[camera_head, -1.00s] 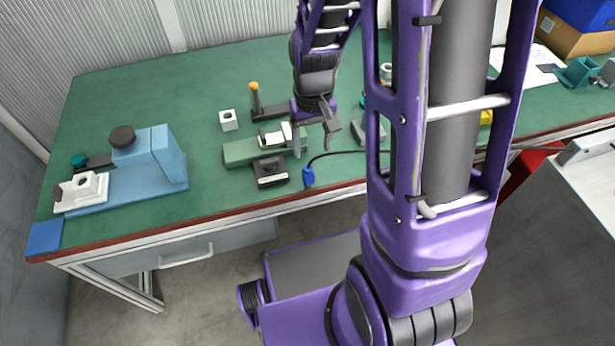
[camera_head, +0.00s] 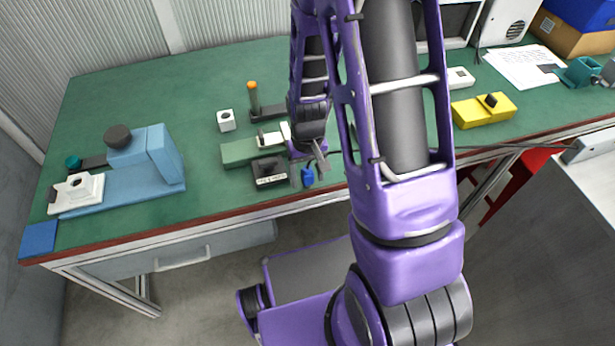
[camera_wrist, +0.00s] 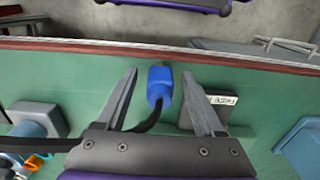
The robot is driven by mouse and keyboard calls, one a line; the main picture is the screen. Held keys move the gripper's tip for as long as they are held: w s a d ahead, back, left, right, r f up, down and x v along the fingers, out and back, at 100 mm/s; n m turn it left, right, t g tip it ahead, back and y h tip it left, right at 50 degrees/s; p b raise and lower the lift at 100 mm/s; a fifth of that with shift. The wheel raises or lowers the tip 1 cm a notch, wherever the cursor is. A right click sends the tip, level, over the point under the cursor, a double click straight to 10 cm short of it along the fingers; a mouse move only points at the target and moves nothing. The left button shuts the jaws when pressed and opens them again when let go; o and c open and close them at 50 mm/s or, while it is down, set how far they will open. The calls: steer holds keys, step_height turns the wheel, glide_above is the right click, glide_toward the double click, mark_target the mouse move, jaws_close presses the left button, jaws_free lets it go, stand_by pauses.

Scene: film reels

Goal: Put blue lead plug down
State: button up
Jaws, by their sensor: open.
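The blue lead plug (camera_head: 307,176) lies on the green bench top near its front edge. In the wrist view the blue plug (camera_wrist: 160,84) sits between the two spread fingers, with a black lead running from it back under my gripper. My gripper (camera_head: 308,174) is open around the plug, and it also shows in the wrist view (camera_wrist: 160,95). A gap shows on each side between the plug and the fingers.
A black labelled block (camera_head: 270,172) stands just left of the plug, with a green fixture (camera_head: 238,152) behind it. A blue machine (camera_head: 150,165) is at the left. A yellow block (camera_head: 484,110) is at the right. The bench's front edge is close.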

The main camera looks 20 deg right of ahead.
jaws_close()
stand_by(0.4)
